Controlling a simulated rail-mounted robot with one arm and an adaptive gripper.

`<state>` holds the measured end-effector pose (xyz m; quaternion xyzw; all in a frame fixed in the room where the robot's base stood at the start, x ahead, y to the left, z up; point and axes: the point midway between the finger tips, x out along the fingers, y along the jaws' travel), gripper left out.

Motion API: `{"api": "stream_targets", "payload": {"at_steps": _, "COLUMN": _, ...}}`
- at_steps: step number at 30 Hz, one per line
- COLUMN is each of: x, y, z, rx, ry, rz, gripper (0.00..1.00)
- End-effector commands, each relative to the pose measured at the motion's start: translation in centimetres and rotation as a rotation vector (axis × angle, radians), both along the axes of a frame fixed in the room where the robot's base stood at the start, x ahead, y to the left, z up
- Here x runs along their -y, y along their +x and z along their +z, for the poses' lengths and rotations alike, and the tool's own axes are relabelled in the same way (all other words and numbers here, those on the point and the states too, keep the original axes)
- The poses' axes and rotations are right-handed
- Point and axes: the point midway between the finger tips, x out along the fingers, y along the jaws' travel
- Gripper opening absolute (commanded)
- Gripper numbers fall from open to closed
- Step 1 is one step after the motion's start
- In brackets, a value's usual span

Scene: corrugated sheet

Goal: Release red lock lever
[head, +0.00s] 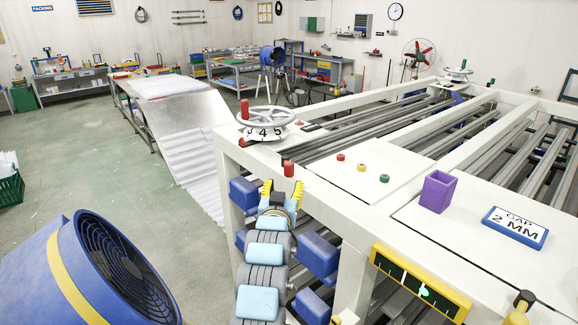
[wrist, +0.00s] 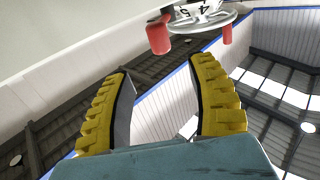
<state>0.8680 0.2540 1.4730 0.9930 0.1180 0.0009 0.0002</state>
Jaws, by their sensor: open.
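A short red upright cylinder, which looks like the red lock lever (head: 289,168), stands at the near edge of the white machine top, right of the numbered handwheel (head: 266,115). It shows in the wrist view as a red knob (wrist: 158,35) near the top, beyond the fingertips and between their lines. My gripper (head: 283,188) is open and empty, its yellow ribbed fingers apart. In the head view its tips are just below and in front of the red cylinder, with no visible contact. The wrist view (wrist: 163,65) appears upside down.
The handwheel has a red upright handle (head: 244,108). Red, yellow and green buttons (head: 361,167) sit on the panel to the right. A blue fan (head: 95,270) is at lower left.

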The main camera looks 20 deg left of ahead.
Motion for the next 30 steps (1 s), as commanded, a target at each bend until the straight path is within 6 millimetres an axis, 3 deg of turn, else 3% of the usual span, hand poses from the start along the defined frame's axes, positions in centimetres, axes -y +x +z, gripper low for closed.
{"api": "stream_targets", "payload": {"at_steps": 30, "x": -2.0, "y": 8.4, "z": -0.2, "rx": -0.005, "ry": -0.003, "rz": -0.001, "gripper": 0.58}}
